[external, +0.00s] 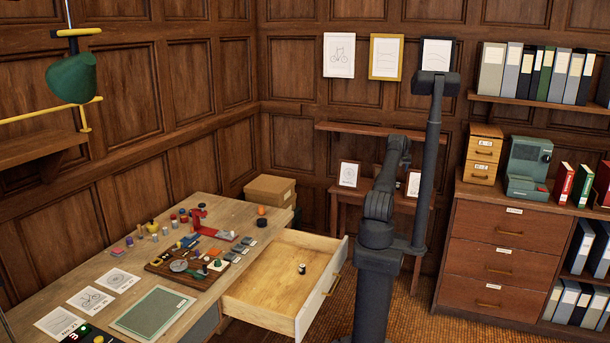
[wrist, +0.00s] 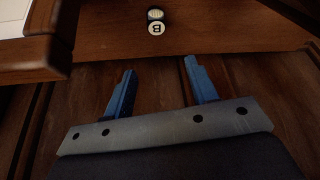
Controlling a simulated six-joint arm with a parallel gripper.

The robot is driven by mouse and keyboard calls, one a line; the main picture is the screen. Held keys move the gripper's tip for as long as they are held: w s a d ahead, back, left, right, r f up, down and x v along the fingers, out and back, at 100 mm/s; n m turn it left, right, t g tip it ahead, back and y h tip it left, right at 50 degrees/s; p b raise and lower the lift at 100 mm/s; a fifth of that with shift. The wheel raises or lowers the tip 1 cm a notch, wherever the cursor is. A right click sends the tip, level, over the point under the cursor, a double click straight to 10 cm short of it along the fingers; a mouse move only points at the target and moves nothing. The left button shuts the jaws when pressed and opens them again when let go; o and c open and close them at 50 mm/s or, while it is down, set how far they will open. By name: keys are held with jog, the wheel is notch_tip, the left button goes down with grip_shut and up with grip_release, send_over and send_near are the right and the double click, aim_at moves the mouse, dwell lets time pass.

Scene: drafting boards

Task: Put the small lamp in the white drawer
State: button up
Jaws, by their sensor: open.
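The white drawer (external: 318,305) stands pulled out beside the desk in the external view, with a pale wooden inside. A small black-and-white cylinder (external: 301,268) lies in it. I cannot pick out the small lamp for certain; a small red stand-like object (external: 199,220) on the desk could be it. In the wrist view my gripper (wrist: 160,66) is open with nothing between its blue fingers. In the external view the gripper cannot be made out.
The desk (external: 200,300) holds papers, a green mat (external: 153,313), a tool board (external: 190,266) and several small coloured objects. A green hanging lamp (external: 72,78) is at upper left. A wall shelf (external: 345,127) lies behind my arm, and a drawer cabinet (external: 500,255) stands right.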

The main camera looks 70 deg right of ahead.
jog(key=s+a+r, duration=0.1)
jog(key=a+r, duration=0.3)
jog(key=x, duration=1.7)
jog(key=shift+d+f, duration=0.1)
grip_shut()
notch_tip(320, 180, up, 12)
jog(key=s+a, duration=0.2)
jog(key=a, duration=0.6)
jog(key=s+a, duration=0.2)
jog(key=a, duration=0.7)
jog(key=shift+s+a, duration=0.2)
jog(key=shift+s, duration=0.05)
